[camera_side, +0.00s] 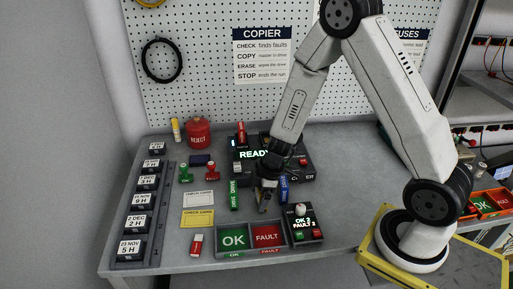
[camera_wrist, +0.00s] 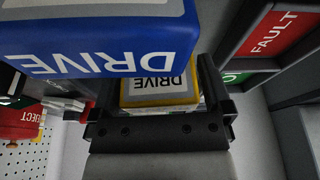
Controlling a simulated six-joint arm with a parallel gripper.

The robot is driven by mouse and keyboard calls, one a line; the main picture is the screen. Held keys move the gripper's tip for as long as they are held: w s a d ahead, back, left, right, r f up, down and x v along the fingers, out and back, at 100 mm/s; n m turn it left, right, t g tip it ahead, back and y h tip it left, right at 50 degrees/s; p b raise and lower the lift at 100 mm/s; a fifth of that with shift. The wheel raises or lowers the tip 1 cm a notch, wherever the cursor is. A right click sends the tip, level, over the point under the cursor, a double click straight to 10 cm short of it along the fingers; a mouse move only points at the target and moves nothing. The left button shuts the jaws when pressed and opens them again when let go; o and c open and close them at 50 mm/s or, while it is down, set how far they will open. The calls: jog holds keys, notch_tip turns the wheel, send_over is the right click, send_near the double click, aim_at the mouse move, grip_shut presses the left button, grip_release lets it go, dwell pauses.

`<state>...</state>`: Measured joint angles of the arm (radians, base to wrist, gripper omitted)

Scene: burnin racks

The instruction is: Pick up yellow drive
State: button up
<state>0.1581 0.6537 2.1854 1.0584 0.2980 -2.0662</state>
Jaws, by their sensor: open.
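The yellow drive (camera_wrist: 160,92) shows in the wrist view with a dark "DRIVE" label on its pale top. It lies between the two dark fingers of my gripper (camera_wrist: 160,105), partly covered by a blue drive (camera_wrist: 100,38) nearer the camera. Whether the fingers touch it I cannot tell. In the side view my gripper (camera_side: 264,203) is low over the bench, just in front of the copier and beside the blue drive (camera_side: 283,189). There the yellow drive is mostly hidden by the fingers. My gripper is open.
The copier (camera_side: 290,160) is behind and reads READY. An OK/FAULT tray (camera_side: 250,251) and tester (camera_side: 302,226) are in front. Cards, stamps, a red REJECT pot (camera_side: 199,134) and a rack of date blocks (camera_side: 130,257) are left.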

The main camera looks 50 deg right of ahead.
jog(key=c, duration=1.1)
jog(key=shift+r, duration=0.15)
jog(key=shift+r, duration=4.9)
jog(key=shift+w+d, duration=0.45)
jog(key=shift+w, duration=0.2)
jog(key=shift+m, duration=0.6)
jog(key=w+d, duration=0.4)
jog(key=d, duration=0.3)
jog(key=w+d+r, duration=0.1)
jog(key=w+d, duration=0.4)
jog(key=d, duration=0.2)
jog(key=w+d+r, duration=0.1)
jog(key=w+d, duration=0.3)
jog(key=d, duration=0.3)
jog(key=shift+w+d, duration=0.15)
jog(key=shift+d, duration=0.25)
